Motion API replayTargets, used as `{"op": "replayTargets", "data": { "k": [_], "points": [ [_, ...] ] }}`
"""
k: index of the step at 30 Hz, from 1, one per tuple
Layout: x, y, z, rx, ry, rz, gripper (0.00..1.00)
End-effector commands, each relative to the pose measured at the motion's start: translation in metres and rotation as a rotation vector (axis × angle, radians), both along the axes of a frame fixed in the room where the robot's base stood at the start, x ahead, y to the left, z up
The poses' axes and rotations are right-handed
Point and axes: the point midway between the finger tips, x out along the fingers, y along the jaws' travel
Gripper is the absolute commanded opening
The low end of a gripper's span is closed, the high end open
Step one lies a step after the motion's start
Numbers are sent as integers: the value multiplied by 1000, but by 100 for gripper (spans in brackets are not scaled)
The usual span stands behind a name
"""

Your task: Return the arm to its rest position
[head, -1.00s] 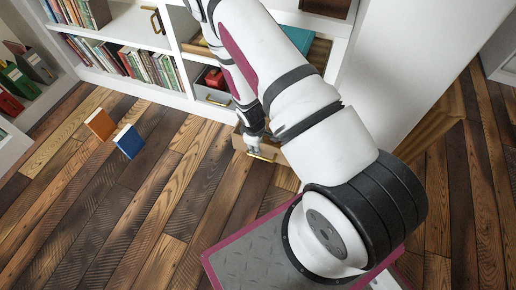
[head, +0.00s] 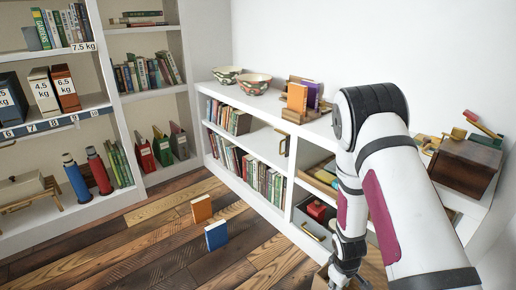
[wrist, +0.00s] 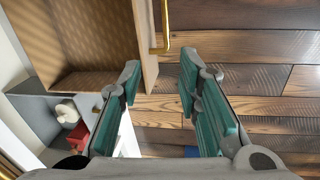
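My white and maroon arm reaches down at the right of the head view. My gripper (head: 343,281) is low beside an open wooden drawer (head: 372,272), partly cut off by the bottom edge. In the wrist view my gripper (wrist: 160,75) has its two teal-padded fingers well apart, with nothing held between them. The drawer's front panel (wrist: 143,45) and its brass handle (wrist: 165,25) show just beyond the fingertips. I cannot tell whether a finger touches the panel.
A low white bookshelf (head: 262,140) runs along the wall close to my arm. An orange book (head: 202,209) and a blue book (head: 216,235) stand on the plank floor. A red object (head: 317,210) lies in a grey drawer. Open floor lies at left.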

Motion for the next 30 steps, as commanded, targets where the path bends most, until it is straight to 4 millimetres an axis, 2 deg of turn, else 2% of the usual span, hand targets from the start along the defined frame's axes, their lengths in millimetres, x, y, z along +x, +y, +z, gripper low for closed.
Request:
{"op": "replayTargets", "data": {
  "k": [1,6,14,18,23,30],
  "points": [
    [7,3,25,7,-12,-24,31],
    [9,13,95,32,-12,-114,31],
    [-12,30,198,73,-7,-234,31],
    [-35,39,248,96,-3,-292,31],
    [-68,48,300,120,2,-351,31],
    [-132,62,363,150,12,-433,31]
  ]
}}
